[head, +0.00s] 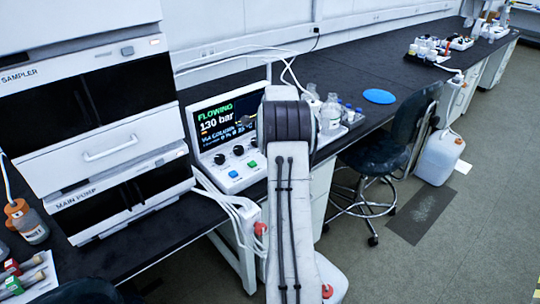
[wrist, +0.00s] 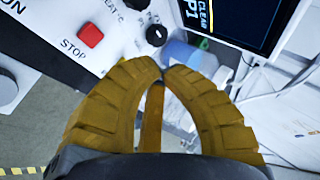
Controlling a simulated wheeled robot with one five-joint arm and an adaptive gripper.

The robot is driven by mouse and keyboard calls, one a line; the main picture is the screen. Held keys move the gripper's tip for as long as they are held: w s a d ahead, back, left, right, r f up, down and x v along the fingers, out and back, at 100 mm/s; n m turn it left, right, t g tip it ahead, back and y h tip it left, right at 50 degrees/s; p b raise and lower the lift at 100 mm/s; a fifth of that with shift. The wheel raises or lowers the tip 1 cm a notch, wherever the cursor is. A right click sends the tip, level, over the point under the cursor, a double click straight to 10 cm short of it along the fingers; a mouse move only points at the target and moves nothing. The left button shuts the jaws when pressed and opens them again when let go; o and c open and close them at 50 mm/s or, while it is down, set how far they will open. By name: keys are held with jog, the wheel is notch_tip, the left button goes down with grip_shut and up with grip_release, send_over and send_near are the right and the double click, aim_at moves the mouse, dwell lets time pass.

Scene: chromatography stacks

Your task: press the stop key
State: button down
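The stop key (wrist: 90,36) is a red square key on a white panel, with the word STOP printed beside it. It shows in the upper left of the wrist view, left of and beyond my fingertips. My gripper (wrist: 164,70) has two yellow-brown fingers whose tips come together; I see nothing held between them. The fingertips are apart from the key in the picture. In the head view the white control unit (head: 234,186) has a screen reading FLOWING, 130 bar, with knobs and blue and green keys. My arm hides its right part, and I cannot see the red key or my gripper there.
A black knob (wrist: 156,35) is right of the stop key, and a blue rounded object (wrist: 180,54) is close beyond my fingertips. Bottles (head: 331,115) stand right of the unit. The sampler and main pump stack (head: 90,135) is at left; a dark chair (head: 400,135) is at right.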

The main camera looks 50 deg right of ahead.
jog(key=shift+f+b, duration=2.85)
jog(key=shift+f, duration=1.25)
jog(key=c, duration=1.9)
grip_release()
jog(key=shift+c, duration=0.2)
jog(key=shift+f+b, duration=0.9)
jog(key=shift+f, duration=0.1)
grip_shut()
jog(key=shift+r, duration=0.15)
jog(key=shift+r+p, duration=0.6)
jog(key=shift+r, duration=0.25)
jog(key=shift+r+p, duration=1.65)
jog(key=shift+r, duration=0.9)
jog(key=shift+a, duration=0.1)
